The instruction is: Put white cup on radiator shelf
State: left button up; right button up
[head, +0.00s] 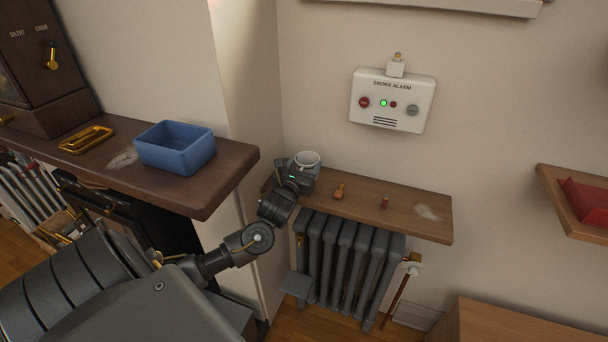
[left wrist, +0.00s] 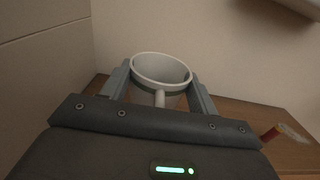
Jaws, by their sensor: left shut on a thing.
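The white cup (head: 307,159) is upright at the left end of the wooden radiator shelf (head: 394,205), close to the wall corner. In the left wrist view the cup (left wrist: 161,69) sits between the two fingers, its open rim up and its handle toward my wrist. My left gripper (head: 302,170) is shut on the cup. The left gripper (left wrist: 160,92) hides the cup's lower part, so I cannot tell whether its base touches the shelf. My right gripper is not in view.
The grey radiator (head: 347,255) is below. A mantel (head: 215,181) with a blue bin (head: 175,147) is at left.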

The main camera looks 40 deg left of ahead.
pick_arm(q)
jog(key=shift+a+f+p, duration=0.15)
jog(key=shift+f+p, duration=0.15)
jog(key=shift+f, duration=1.45)
jog(key=shift+f, duration=0.15)
jog(key=o, duration=1.1)
jog(key=shift+s, duration=0.1)
jog(key=b+v, duration=0.1)
jog(key=v, duration=1)
jog(key=shift+s, duration=0.3)
